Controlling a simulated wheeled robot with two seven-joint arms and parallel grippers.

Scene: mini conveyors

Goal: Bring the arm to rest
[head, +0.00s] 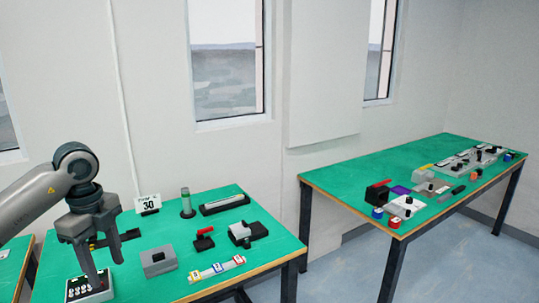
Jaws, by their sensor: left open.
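My left arm (40,200) comes in from the left edge of the head view. My left gripper (105,272) points down, open, over the left end of the near green table. Its fingers are just above or in front of a dark box with small white round marks (75,291); I cannot tell if they touch it. No object shows between the fingers. My right gripper is not in the view.
The near green table (200,220) holds a sign reading 30 (149,203), a grey block (158,262), a red-handled device (204,239), a grey cylinder device (243,233) and a labelled strip (217,268). A second green table (390,165) with several devices stands right.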

